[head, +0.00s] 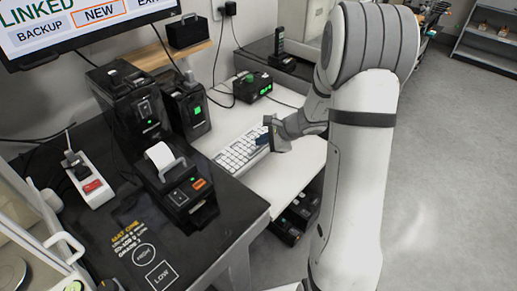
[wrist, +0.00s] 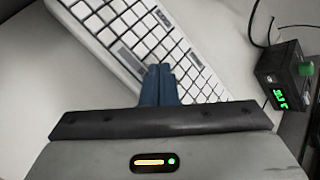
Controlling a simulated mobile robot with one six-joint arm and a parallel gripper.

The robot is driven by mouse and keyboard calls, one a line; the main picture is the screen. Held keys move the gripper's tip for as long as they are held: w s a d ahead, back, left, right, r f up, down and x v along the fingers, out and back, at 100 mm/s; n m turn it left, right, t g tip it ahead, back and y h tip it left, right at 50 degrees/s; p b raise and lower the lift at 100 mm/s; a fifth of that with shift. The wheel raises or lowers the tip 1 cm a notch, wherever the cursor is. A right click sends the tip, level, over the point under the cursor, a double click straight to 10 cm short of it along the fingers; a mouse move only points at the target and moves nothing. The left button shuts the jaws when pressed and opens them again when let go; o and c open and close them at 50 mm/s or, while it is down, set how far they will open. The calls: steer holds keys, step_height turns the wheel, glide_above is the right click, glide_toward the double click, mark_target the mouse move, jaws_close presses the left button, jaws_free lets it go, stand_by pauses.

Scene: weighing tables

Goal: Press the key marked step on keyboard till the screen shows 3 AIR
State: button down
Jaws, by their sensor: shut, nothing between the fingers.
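The white keyboard (head: 232,157) lies on the pale worktop. It also fills the upper middle of the wrist view (wrist: 118,25). My gripper (wrist: 160,72) is shut and empty, its blue fingertips over the keyboard's near edge. In the head view my gripper (head: 264,141) is at the keyboard's right end. A large screen (head: 85,22) at upper left shows LINKED above BACKUP, a highlighted NEW and a partly cut-off EXIT.
A small black box with a green display (head: 252,87) stands behind the keyboard; its text is unclear in the wrist view (wrist: 281,97). A printer (head: 178,180) and black devices (head: 132,105) stand left on the dark table. Open floor (head: 440,180) lies to the right.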

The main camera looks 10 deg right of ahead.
steer(key=shift+f, duration=0.1)
steer(key=shift+f+b, duration=0.35)
steer(key=shift+b, duration=0.3)
steer(key=shift+f+b, duration=0.4)
steer(key=shift+b, duration=0.05)
stand_by(0.5)
steer(key=shift+r, duration=0.15)
steer(key=shift+r+p, duration=0.5)
steer(key=shift+r, duration=0.2)
step_height(320, 180, up, 5)
steer(key=p, duration=0.3)
steer(key=shift+f, duration=0.15)
stand_by(0.8)
